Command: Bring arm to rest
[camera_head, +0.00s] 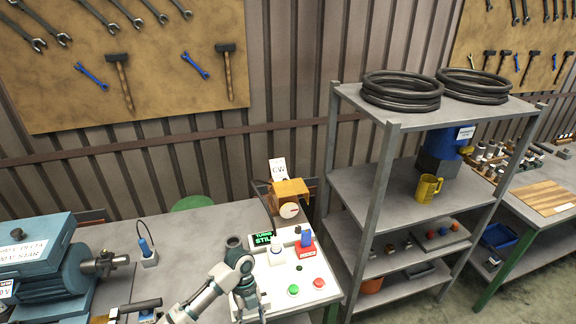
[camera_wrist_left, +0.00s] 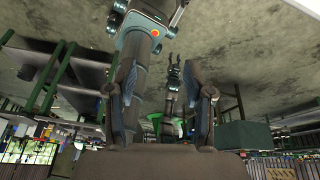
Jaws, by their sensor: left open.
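My left arm comes in from the bottom left of the head view, over the near part of the control table. It bends at a dark joint, and my left gripper (camera_head: 250,312) hangs down at the table's front edge, cut off by the frame. In the left wrist view the left gripper (camera_wrist_left: 160,110) has its two fingers wide apart with nothing between them. A distant dark, pronged shape shows between the fingers in that view; it may be my right gripper (camera_wrist_left: 173,72), too small to read. No right arm shows in the head view.
A control panel (camera_head: 310,282) with green and red buttons lies just right of the left gripper. A blue machine (camera_head: 45,265) stands on the bench at left. A grey shelf rack (camera_head: 370,190) with black hoses (camera_head: 402,90) and a yellow mug (camera_head: 428,188) stands at right.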

